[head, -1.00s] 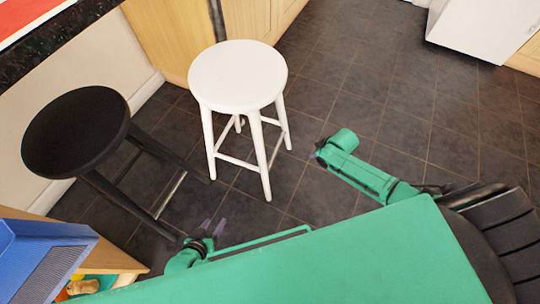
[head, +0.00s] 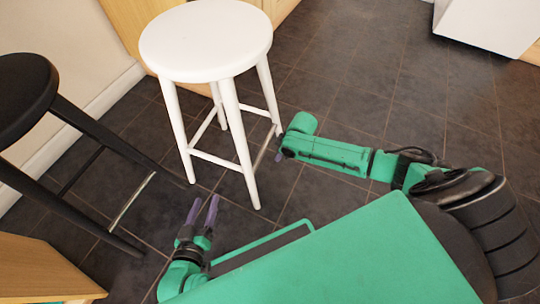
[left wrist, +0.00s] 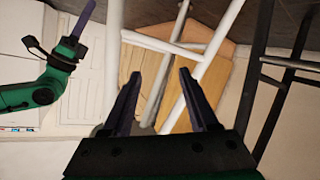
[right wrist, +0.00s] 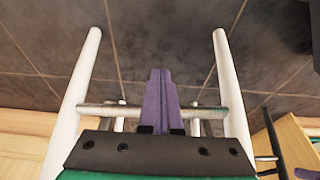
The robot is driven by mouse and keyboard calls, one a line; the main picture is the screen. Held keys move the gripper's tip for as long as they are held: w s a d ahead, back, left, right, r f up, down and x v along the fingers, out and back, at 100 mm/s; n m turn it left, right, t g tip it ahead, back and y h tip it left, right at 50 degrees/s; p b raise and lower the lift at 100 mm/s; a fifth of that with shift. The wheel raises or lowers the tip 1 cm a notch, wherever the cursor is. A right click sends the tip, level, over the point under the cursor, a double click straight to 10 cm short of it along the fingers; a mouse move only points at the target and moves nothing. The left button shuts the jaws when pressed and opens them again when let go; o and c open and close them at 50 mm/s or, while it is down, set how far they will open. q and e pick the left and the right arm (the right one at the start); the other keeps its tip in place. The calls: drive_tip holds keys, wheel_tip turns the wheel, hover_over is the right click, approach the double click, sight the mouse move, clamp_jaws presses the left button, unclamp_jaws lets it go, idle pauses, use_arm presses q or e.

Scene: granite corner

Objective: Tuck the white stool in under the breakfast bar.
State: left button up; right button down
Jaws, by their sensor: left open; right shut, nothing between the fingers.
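The white stool (head: 205,40) stands upright on the dark tiles in the head view, with its metal footrest bar on the right side. My left gripper (head: 203,212) is open and empty, low in front of the stool; its fingers point towards the legs. In the left wrist view, white stool legs (left wrist: 205,65) show beyond the open fingers (left wrist: 160,85). My right gripper (head: 280,157) is shut beside the stool's right side. In the right wrist view, its closed fingers (right wrist: 160,90) overlap the footrest bar (right wrist: 100,110); I cannot tell whether they touch. The breakfast bar's top is out of the head view.
A black stool (head: 25,95) stands left of the white one, its legs spreading close to the white stool's left leg. A cream wall (head: 75,45) and wooden panel (head: 130,18) are behind. A white unit (head: 487,22) stands back right.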

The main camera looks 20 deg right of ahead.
use_arm(q)
drive_tip(key=w+r+t+b, duration=0.1)
drive_tip(key=w+r+t, duration=0.2)
drive_tip(key=r, duration=0.7)
drive_tip(key=w+a+r+t+h+b, duration=0.1)
drive_tip(key=w+r+t, duration=0.3)
drive_tip(key=w+r, duration=0.3)
wheel_tip(320, 180, up, 3)
drive_tip(key=shift+w+a+f+m, duration=0.1)
drive_tip(key=shift+w+a+m, duration=0.1)
drive_tip(key=shift+w+m, duration=0.2)
use_arm(e)
drive_tip(key=w+a, duration=0.2)
drive_tip(key=shift+w+a+r, duration=0.15)
drive_tip(key=shift+w+r, duration=0.05)
drive_tip(key=shift+w, duration=0.2)
use_arm(q)
drive_tip(key=shift+f, duration=0.1)
